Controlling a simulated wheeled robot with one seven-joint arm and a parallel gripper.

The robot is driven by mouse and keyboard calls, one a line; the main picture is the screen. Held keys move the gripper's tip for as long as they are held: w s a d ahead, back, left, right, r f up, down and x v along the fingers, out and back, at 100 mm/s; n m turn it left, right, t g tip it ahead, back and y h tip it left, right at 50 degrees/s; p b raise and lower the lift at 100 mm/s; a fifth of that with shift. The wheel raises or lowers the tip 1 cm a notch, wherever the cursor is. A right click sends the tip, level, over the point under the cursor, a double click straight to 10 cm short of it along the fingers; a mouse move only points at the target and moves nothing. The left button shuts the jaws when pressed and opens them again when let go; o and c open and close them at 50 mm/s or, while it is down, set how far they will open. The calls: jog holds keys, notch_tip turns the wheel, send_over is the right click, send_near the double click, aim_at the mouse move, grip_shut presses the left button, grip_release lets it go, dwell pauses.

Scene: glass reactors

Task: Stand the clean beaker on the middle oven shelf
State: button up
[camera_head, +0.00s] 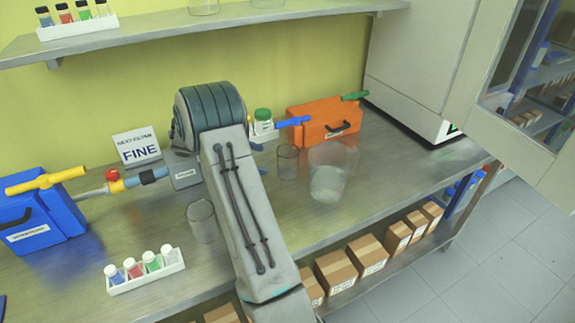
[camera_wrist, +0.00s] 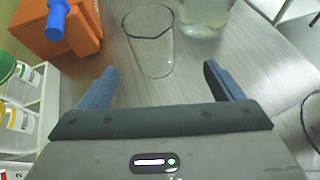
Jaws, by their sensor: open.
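A small, clear, empty-looking beaker (camera_head: 287,162) stands upright on the steel bench. In the wrist view the beaker (camera_wrist: 150,45) is just ahead of my gripper (camera_wrist: 161,69), roughly between the fingertip lines and not held. My gripper is open and empty; in the head view my arm mostly hides it. A wider beaker (camera_head: 328,182) with cloudy contents stands just beyond; it also shows at the top of the wrist view (camera_wrist: 205,14). A third clear beaker (camera_head: 201,221) stands left of my arm. The large grey cabinet (camera_head: 420,60) at upper right may be the oven; no middle shelf is clearly visible.
An orange case (camera_head: 325,122) with coloured handles lies behind the beakers. A white vial rack (camera_head: 262,130) is close to my gripper. Another rack (camera_head: 146,271) and a blue case (camera_head: 38,215) are at left. A glass-panelled door (camera_head: 525,70) juts out at right. Boxes fill the lower shelf.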

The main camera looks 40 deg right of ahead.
aim_at(281, 162)
jog(key=shift+w+d+f+n, duration=0.2)
jog(key=shift+d+f+n, duration=0.1)
jog(key=shift+d+f, duration=0.35)
jog(key=shift+s+d+f, duration=0.1)
jog(key=shift+s+d, duration=0.05)
jog(key=shift+d, duration=0.15)
jog(key=p+x, duration=0.1)
jog(key=x, duration=0.6)
jog(key=shift+p, duration=0.4)
jog(key=c, duration=1.2)
